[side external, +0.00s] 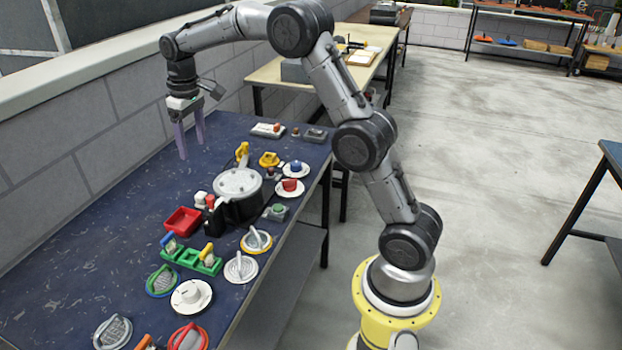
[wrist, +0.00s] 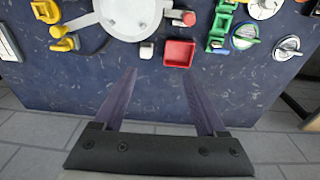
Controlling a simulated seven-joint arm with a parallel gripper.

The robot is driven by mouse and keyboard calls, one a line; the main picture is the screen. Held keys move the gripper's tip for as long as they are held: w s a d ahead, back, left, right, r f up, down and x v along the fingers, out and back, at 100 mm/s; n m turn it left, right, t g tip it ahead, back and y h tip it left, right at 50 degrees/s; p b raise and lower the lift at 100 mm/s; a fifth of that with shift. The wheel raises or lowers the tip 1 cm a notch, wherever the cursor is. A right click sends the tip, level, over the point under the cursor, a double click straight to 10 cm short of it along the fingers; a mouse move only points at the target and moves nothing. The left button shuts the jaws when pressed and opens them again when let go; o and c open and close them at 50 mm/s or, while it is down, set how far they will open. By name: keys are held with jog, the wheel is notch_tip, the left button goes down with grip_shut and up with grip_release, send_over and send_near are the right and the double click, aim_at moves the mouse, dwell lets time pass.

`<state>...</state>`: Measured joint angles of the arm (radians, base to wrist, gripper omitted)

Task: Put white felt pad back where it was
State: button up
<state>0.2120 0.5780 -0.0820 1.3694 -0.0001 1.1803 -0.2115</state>
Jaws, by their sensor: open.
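A small white block (side external: 201,197) lies on the blue table beside the red tray (side external: 183,232); it may be the white felt pad, but I cannot tell its material. It also shows in the wrist view (wrist: 147,50), just left of the red tray (wrist: 180,64). The tray looks empty. My gripper (side external: 192,150) is open and empty, pointing down above the table's wall side, apart from the block. In the wrist view, its two purple fingers (wrist: 158,72) are spread, with bare table between them.
A round grey-lidded housing (side external: 239,182) stands mid-table beside the tray. Several dials, knobs and the green blocks (side external: 200,262) crowd the table's near side and right edge. The blue table (side external: 85,245) is clear along the brick wall.

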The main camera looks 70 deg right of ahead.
jog(key=s+a+r+t, duration=0.1)
jog(key=s+a+r, duration=0.5)
jog(key=s, duration=0.4)
jog(key=s+a+t, duration=0.1)
jog(key=s+a, duration=0.1)
jog(key=s, duration=1)
jog(key=s+a+f+t, duration=0.1)
jog(key=s+a+t, duration=0.1)
jog(key=s, duration=1)
jog(key=shift+s+a+f+t, duration=0.3)
jog(key=shift+a, duration=0.2)
